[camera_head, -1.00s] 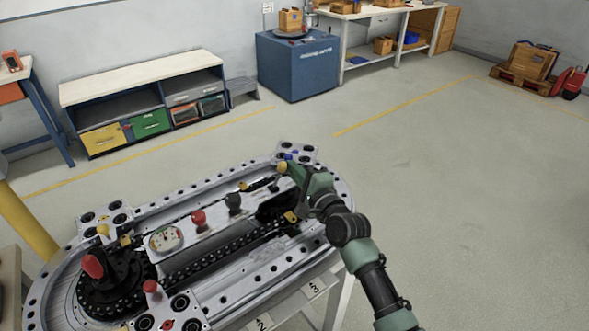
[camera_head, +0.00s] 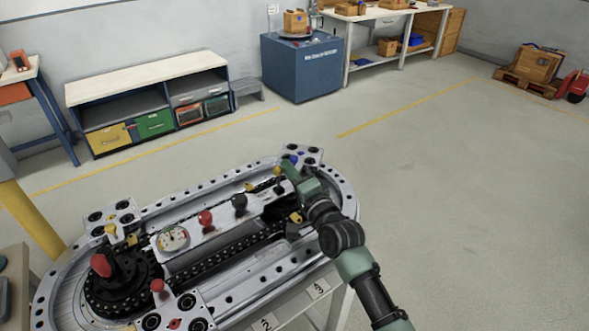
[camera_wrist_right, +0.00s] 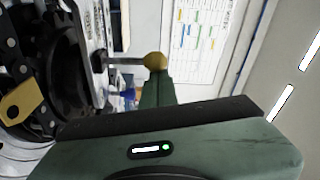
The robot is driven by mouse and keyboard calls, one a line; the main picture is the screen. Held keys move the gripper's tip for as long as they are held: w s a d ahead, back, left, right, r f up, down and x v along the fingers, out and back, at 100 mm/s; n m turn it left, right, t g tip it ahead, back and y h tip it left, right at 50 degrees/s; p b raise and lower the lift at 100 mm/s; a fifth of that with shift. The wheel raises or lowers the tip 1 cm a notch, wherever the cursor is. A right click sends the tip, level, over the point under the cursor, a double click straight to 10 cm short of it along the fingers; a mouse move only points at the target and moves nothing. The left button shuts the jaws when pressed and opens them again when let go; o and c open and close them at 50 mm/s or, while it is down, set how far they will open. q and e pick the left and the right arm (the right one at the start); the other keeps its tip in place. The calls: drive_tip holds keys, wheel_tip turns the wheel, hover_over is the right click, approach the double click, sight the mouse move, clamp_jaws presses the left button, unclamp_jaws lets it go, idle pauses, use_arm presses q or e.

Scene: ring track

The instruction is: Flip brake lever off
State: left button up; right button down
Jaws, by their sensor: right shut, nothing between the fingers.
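A lever with a yellow ball knob (camera_head: 276,171) stands near the far right end of the ring track (camera_head: 347,205). I take it to be the brake lever, though no label is readable. My right gripper (camera_head: 289,168) is shut and empty, just right of the knob in the head view. In the right wrist view the ball knob (camera_wrist_right: 155,61) sits at the end of a thin rod, right at the tip of the shut green fingers (camera_wrist_right: 157,90). They appear to touch, but I cannot be sure. My left gripper is not in view.
A red-topped handle (camera_head: 101,265) stands on the left turntable. A shelf unit (camera_head: 150,90) and a blue cabinet (camera_head: 300,68) stand behind.

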drive_tip(key=a+n, duration=0.1)
drive_tip(key=s+n, duration=0.1)
drive_tip(key=n, duration=0.1)
drive_tip(key=shift+s+a+r+n+y, duration=0.1)
drive_tip(key=shift+a+r+n+y, duration=0.05)
drive_tip(key=shift+a+n+y, duration=0.2)
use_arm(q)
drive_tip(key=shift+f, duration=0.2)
use_arm(e)
drive_tip(key=shift+s+a+n, duration=0.4)
drive_tip(key=shift+a+n, duration=0.15)
drive_tip(key=shift+n, duration=0.6)
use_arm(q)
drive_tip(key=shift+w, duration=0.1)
